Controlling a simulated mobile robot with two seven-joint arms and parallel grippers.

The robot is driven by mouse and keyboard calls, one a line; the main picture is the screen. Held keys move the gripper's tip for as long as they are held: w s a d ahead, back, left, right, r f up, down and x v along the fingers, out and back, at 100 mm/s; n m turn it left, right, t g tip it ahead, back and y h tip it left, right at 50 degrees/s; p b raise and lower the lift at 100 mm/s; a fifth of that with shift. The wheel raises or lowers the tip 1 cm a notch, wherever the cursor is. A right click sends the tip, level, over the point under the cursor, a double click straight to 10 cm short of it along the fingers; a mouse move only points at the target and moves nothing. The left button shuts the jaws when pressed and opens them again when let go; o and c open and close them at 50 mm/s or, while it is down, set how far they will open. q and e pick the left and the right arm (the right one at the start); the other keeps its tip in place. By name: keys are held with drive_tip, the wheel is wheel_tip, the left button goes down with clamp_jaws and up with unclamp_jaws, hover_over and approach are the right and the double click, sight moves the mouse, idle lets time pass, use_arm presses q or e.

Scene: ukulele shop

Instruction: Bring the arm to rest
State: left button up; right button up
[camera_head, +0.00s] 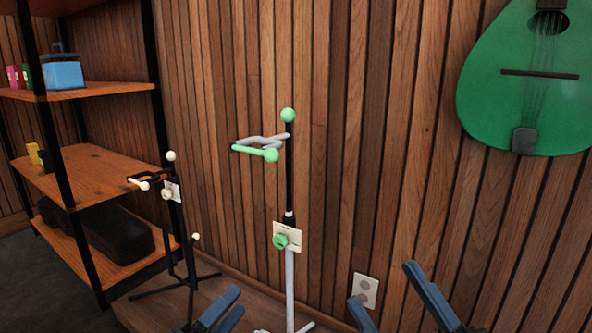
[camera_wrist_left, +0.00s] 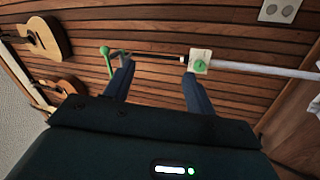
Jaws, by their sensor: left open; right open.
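My left gripper (camera_head: 207,312) shows at the bottom of the head view, left of the green-tipped stand. In the left wrist view, the fingers of my left gripper (camera_wrist_left: 157,76) are apart with nothing held between them. The stand's pole crosses the view beyond the fingertips. My right gripper (camera_head: 396,292) is at the bottom right of the head view. Its two fingers are wide apart, with nothing seen between them. Most of both arms is out of frame.
A green-tipped stand (camera_head: 290,190) rises by the slatted wall. A shorter white-tipped stand (camera_head: 176,215) is to its left. Shelves (camera_head: 100,168) fill the left side. A green instrument (camera_head: 500,95) is at upper right. Guitars (camera_wrist_left: 46,38) show in the wrist view.

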use_arm(q)
drive_tip(key=s+d+r+m+t+h, duration=0.15)
drive_tip(key=s+r+m+h, duration=0.35)
drive_tip(key=s+r+m, duration=1.3)
drive_tip(key=w+f+n+y+p, duration=0.4)
drive_tip(key=w+f+y+p, duration=0.1)
drive_tip(key=f+y+p, duration=0.4)
use_arm(e)
wheel_tip(320, 180, down, 6)
drive_tip(key=m+g+h, duration=0.2)
drive_tip(key=m+h, duration=0.6)
use_arm(q)
drive_tip(key=s+a+r+n+g+y+p, duration=0.1)
drive_tip(key=r+g+p, duration=0.3)
drive_tip(key=p, duration=1.4)
drive_tip(key=s+a+r+n+g+y+p, duration=0.1)
drive_tip(key=a+r+g+y+p, duration=0.2)
drive_tip(key=p, duration=1.5)
wheel_tip(320, 180, up, 2)
drive_tip(key=shift+s+a+r+n+g+y, duration=0.2)
drive_tip(key=shift+s+a+n+g+y, duration=0.15)
drive_tip(key=shift+a+g, duration=0.25)
use_arm(e)
drive_tip(key=s+d+r+m+g+h, duration=0.2)
drive_tip(key=d+r+g+h, duration=0.2)
drive_tip(key=r+g, duration=0.3)
wheel_tip(320, 180, up, 3)
drive_tip(key=shift+s+d+f+m+h, duration=0.25)
drive_tip(key=shift+d+m+h, duration=0.15)
drive_tip(key=shift+h, duration=0.5)
